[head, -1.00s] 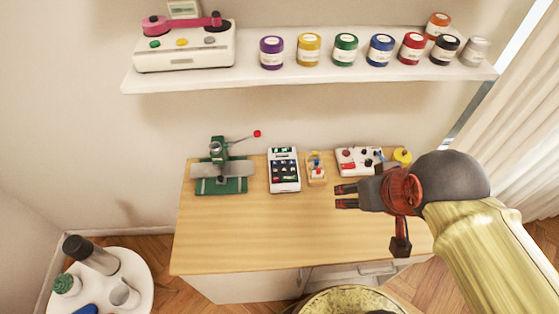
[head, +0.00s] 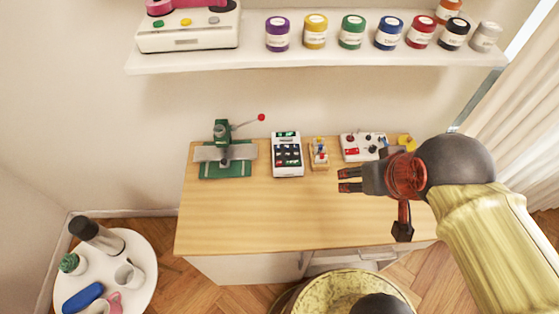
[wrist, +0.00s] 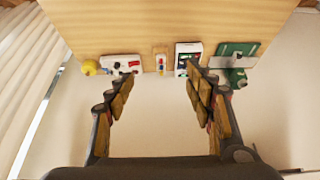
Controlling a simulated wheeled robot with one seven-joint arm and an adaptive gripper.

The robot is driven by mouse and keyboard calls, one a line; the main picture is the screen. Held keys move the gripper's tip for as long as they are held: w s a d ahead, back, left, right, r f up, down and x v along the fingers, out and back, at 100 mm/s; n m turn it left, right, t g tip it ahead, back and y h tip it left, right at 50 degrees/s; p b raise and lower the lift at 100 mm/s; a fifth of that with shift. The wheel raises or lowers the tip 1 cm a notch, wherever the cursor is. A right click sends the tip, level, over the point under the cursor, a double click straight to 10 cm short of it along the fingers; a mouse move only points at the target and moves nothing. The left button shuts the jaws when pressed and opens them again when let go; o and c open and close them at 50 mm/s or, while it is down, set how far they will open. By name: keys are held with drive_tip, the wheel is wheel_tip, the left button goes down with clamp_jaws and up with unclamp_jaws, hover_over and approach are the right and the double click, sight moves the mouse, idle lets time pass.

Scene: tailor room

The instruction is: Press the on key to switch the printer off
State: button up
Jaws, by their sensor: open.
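A white machine (head: 190,38) with a pink spool, cut off by the top edge of the head view, sits at the left of the shelf. It has a green, a yellow and a grey key on top and looks like the printer; no lettering is readable. A white keypad device (head: 287,158) with a small display and dark keys lies on the table; it also shows in the wrist view (wrist: 187,54). My gripper (head: 341,180) is open and empty above the right part of the table, below and right of the white machine, touching neither device.
The shelf (head: 330,58) holds several paint jars (head: 353,31). Along the table's (head: 270,215) back stand a green press (head: 225,155), a small peg block (head: 319,153) and a white control panel (head: 357,147). The table's front is clear. A round side table (head: 143,255) stands left.

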drive_tip(key=shift+c, duration=1.2)
